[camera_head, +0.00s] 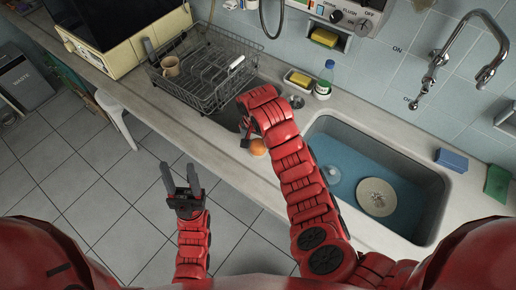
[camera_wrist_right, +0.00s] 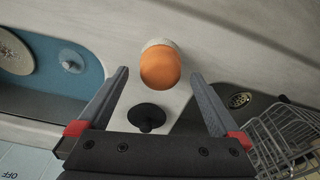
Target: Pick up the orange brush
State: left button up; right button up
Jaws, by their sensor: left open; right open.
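The orange brush (camera_head: 258,147) sits on the counter between the dish rack and the sink, partly hidden by my right arm in the head view. In the right wrist view its rounded orange top (camera_wrist_right: 160,68) shows with a pale part behind it. My right gripper (camera_wrist_right: 160,78) is open, and the brush appears between its fingertips in that view; I cannot tell whether they touch it. In the head view the right gripper is largely hidden by its own arm. My left gripper (camera_head: 179,172) is open and empty, left of the counter's front edge, above the tiled floor.
The wire dish rack (camera_head: 205,70) with a mug (camera_head: 170,66) stands left of the brush. The sink (camera_head: 437,190) holds a plate (camera_head: 377,197). A black knobbed disc (camera_wrist_right: 147,117) lies near the brush.

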aim_at(258, 144)
jog(key=shift+f+p, duration=0.4)
notch_tip(258, 144, down, 2)
jog(key=shift+w+f+p, duration=0.1)
jog(key=shift+p, duration=0.35)
jog(key=shift+w+f, duration=0.1)
jog(key=shift+f, duration=0.5)
jog(key=c, duration=1.3)
jog(key=shift+r, duration=0.1)
